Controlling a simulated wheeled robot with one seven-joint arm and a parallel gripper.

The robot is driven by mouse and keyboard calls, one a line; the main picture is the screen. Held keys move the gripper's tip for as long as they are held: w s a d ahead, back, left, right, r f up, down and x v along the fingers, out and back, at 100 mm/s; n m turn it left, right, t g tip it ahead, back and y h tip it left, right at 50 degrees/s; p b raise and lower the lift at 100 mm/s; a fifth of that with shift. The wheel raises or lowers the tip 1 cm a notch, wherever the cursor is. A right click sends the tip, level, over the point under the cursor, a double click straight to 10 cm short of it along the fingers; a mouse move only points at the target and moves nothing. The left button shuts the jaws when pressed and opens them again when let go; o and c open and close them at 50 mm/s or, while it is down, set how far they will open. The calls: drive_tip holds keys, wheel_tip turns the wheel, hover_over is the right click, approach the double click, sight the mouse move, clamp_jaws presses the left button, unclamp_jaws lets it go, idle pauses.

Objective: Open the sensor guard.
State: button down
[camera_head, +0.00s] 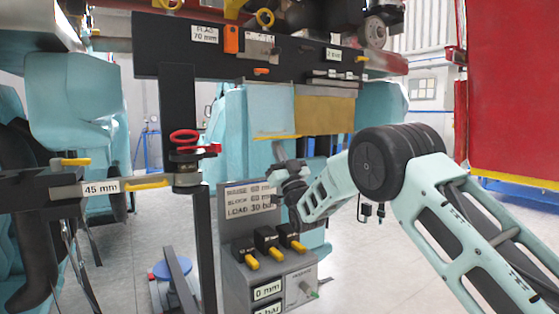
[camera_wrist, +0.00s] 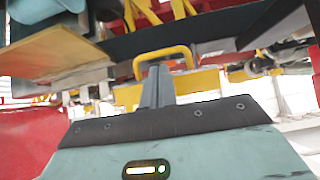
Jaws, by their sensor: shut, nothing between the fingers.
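My gripper (camera_wrist: 158,72) is shut and empty, its fingertips pointing at a yellow handle (camera_wrist: 166,53) in the wrist view. The fingertips overlap the lower part of the handle's opening. I cannot tell whether they touch it. A yellow plate (camera_wrist: 204,80) shows behind and below the handle; this may be the sensor guard, but no label confirms it. In the head view my gripper (camera_head: 279,151) is raised just below a thin yellow bar (camera_head: 277,136), which looks like the same handle seen edge-on. A mustard panel (camera_head: 325,115) hangs to its right.
A dark crossbeam (camera_head: 180,50) with labels and small fittings spans above. A dark post (camera_head: 180,130) with a red handwheel (camera_head: 190,141) stands left. A grey control box (camera_head: 270,275) with yellow-tipped levers is below my gripper. A red panel (camera_head: 512,90) is at right.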

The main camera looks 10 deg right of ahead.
drive_tip(key=shift+w+a+r+b, duration=0.1)
drive_tip(key=shift+w+r+b, duration=0.05)
drive_tip(key=shift+r, duration=0.5)
drive_tip(key=shift+w+r+b, duration=0.1)
drive_tip(key=shift+r+b, duration=0.05)
drive_tip(key=shift+r, duration=0.5)
drive_tip(key=shift+a+f, duration=0.1)
drive_tip(key=shift+f, duration=0.1)
